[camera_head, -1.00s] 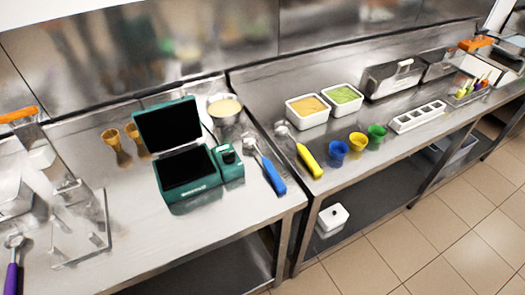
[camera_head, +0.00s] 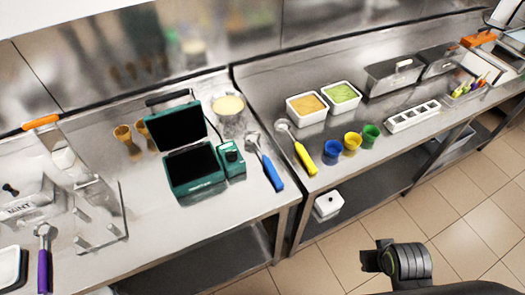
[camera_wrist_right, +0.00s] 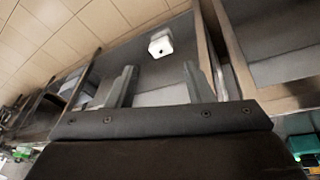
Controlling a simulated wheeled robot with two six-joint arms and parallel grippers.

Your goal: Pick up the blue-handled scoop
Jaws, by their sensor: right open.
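The blue-handled scoop (camera_head: 265,162) lies on the left steel counter near its right front corner, just right of the green device. Its metal head points to the back and its blue handle points to the front. Part of my right arm shows at the lower right of the head view, over the floor and in front of the counters. My right gripper (camera_wrist_right: 157,85) shows in the right wrist view with its two fingers apart and nothing between them. It is well away from the scoop. My left gripper is not in view.
A green device (camera_head: 190,165) with a raised lid stands left of the scoop. A yellow-handled scoop (camera_head: 300,150) lies to its right, across the counter gap. A purple-handled scoop (camera_head: 43,262) lies at far left. Blue, yellow and green cups stand on the right counter. A white box (camera_head: 327,205) sits on the lower shelf.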

